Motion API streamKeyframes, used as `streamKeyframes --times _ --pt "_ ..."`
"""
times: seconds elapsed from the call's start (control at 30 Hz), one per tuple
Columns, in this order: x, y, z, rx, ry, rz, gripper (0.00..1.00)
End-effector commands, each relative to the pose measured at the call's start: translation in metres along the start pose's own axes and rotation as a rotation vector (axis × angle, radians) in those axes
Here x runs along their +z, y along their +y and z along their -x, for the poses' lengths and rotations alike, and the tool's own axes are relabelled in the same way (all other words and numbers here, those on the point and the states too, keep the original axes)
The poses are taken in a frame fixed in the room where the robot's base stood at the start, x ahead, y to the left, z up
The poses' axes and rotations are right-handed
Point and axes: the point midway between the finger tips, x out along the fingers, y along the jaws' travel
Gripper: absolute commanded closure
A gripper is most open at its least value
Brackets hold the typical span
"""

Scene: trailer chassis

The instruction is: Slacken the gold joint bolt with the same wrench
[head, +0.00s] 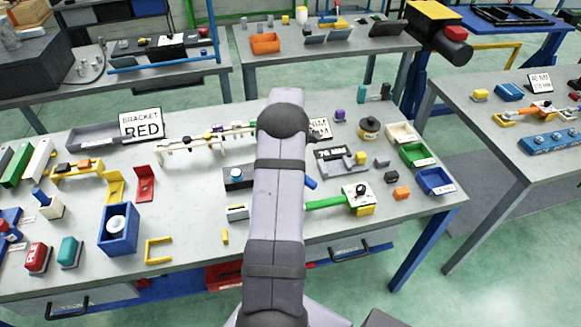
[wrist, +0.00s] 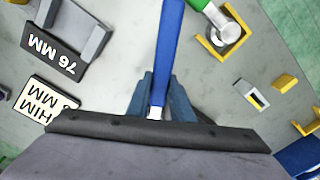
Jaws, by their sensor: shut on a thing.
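My gripper (wrist: 157,98) is shut on the blue-handled wrench (wrist: 169,40) in the wrist view. The blue handle runs up from between the blue fingers and out of the top of that view. In the head view a short blue piece of the wrench (head: 310,183) shows beside my arm, which hides the gripper. A cream trailer chassis (head: 190,144) with small purple and dark fittings lies behind my arm, its right end hidden. I cannot make out the gold joint bolt for certain in either view.
A green-handled tool (head: 325,203) lies right of my arm. A grey bracket (head: 352,166) with a black sign is behind it. A blue box (head: 119,228) and a yellow bracket (head: 157,251) stand left.

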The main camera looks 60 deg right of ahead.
Motion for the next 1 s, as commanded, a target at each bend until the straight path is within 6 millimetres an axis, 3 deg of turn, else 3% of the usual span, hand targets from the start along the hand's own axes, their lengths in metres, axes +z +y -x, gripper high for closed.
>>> streamKeyframes --times 1.0 --pt "-0.002 0.015 0.001 0.001 0.002 0.159 1.0"
